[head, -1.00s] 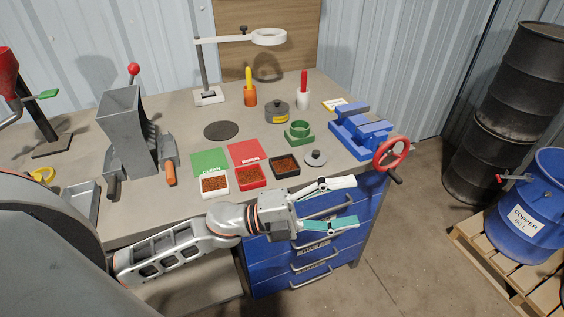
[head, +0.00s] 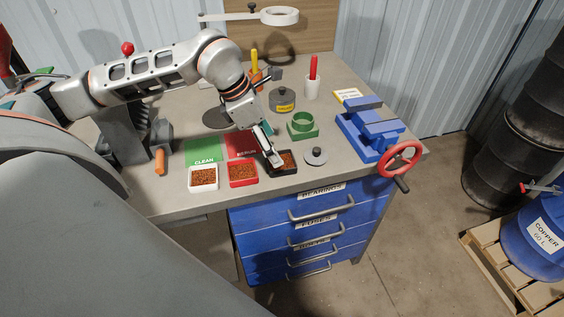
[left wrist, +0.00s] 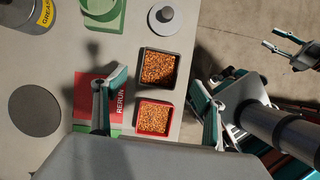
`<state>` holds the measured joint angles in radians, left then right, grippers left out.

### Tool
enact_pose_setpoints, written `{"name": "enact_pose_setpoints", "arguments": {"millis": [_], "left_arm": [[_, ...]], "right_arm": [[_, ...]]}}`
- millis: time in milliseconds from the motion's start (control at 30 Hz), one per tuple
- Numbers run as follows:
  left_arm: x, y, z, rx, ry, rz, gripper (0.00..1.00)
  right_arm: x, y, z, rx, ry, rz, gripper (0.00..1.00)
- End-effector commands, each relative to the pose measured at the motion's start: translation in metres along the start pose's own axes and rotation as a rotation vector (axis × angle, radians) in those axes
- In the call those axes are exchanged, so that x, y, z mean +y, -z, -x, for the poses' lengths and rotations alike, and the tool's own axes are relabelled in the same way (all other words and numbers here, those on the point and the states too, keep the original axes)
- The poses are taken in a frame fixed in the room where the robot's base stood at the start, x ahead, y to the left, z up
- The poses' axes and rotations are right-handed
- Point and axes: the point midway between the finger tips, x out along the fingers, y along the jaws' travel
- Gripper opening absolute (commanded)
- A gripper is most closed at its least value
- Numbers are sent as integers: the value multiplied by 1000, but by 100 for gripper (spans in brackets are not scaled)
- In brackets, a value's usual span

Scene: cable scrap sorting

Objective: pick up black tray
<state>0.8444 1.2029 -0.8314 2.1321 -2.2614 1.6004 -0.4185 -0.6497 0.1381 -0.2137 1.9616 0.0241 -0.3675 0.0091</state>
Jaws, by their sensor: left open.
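The black tray (head: 285,173), filled with copper-coloured granules, sits on the bench near its front edge. My left gripper (head: 271,152) is over it in the head view, pointing down, and hides part of it. In the left wrist view the black tray (left wrist: 142,68) lies just ahead of the open, empty left gripper (left wrist: 164,90), between the lines of its two fingers. Contact with the tray cannot be seen. My right gripper (left wrist: 270,38) shows at the upper right of the wrist view, off the bench, fingers apart and empty.
A red tray (head: 243,185) and a white tray (head: 203,188) of granules stand to the left of the black tray. A grey knobbed lid (head: 316,156) is close on its right. A green ring block (head: 302,126) and blue vise (head: 370,130) stand behind and right.

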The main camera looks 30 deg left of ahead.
Motion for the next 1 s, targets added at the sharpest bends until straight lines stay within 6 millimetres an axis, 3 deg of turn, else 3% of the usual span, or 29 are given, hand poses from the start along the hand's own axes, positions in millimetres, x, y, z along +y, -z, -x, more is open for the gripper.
{"name": "enact_pose_setpoints", "arguments": {"millis": [500, 733, 767, 900, 933, 1000], "left_arm": [[-1, 4, -57, -2, 5, 2, 71], [0, 4, -61, -2, 3, 2, 71], [0, 4, -61, -2, 3, 2, 68], [0, 4, -60, -2, 3, 2, 32], [0, 4, -60, -2, 3, 2, 27], [0, 4, -60, -2, 3, 2, 27]], "right_arm": [[1, 5, 3, 1, -1, 1, 40], [2, 5, 3, 1, -2, 1, 40], [2, 5, 3, 1, -2, 2, 40], [2, 5, 3, 2, -2, 2, 40], [2, 5, 3, 2, -2, 2, 40], [2, 6, 3, 2, -2, 2, 40]]}}
